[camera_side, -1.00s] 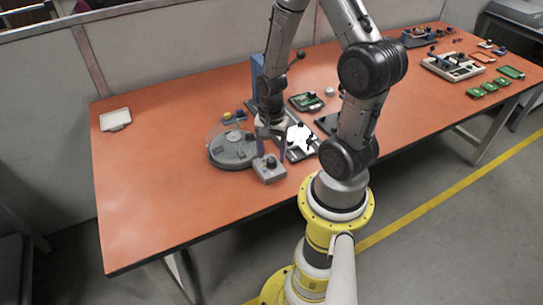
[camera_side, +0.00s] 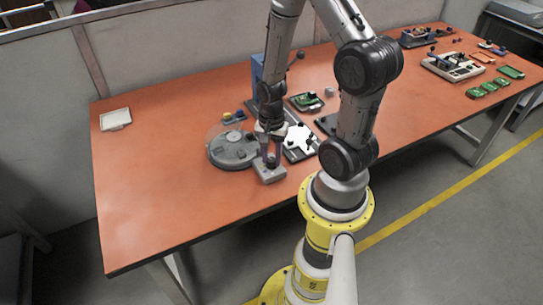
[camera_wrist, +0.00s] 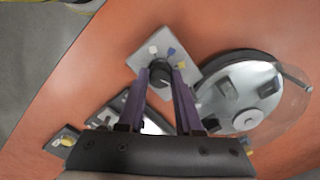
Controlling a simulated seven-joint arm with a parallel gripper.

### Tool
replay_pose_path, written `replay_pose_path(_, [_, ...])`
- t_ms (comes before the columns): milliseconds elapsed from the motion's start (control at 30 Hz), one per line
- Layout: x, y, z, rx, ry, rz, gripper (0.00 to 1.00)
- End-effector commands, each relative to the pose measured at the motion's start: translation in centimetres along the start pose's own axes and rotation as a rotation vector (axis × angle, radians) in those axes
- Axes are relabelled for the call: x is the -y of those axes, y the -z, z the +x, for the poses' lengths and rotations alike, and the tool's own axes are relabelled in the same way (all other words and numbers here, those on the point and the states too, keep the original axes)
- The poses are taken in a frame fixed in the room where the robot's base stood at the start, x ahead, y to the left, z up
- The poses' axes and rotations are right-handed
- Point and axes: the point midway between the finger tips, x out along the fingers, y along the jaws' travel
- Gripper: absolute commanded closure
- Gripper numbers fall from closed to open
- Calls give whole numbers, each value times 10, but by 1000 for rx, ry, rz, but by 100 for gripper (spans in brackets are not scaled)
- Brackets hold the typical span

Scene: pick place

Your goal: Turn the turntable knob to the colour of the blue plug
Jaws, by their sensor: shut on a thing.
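The knob (camera_wrist: 160,75) is dark and round and sits on a small grey control box (camera_side: 269,174). In the wrist view the box (camera_wrist: 143,63) carries white, blue and yellow marks beside the knob. My gripper (camera_wrist: 161,70) is shut on the knob, one purple finger on each side. Which mark the knob points at I cannot tell. The round grey turntable (camera_side: 228,153) stands just left of the box under a clear cover; in the wrist view the turntable (camera_wrist: 258,117) shows dark blocks on it. I cannot make out a blue plug for certain.
Small yellow and blue pieces (camera_side: 228,116) lie behind the turntable. A white-topped fixture (camera_side: 300,143) and a green board in a tray (camera_side: 306,102) stand to the right. A white tray (camera_side: 115,119) lies far left. The front left of the orange table (camera_side: 160,200) is clear.

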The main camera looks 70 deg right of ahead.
Motion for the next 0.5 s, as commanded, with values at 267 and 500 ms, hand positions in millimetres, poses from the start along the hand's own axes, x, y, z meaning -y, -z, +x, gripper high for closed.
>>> replay_pose_path(267, [0, 0, 0, 0, 0, -33, 100])
replay_pose_path(500, [0, 0, 0, 0, 0, -162, 100])
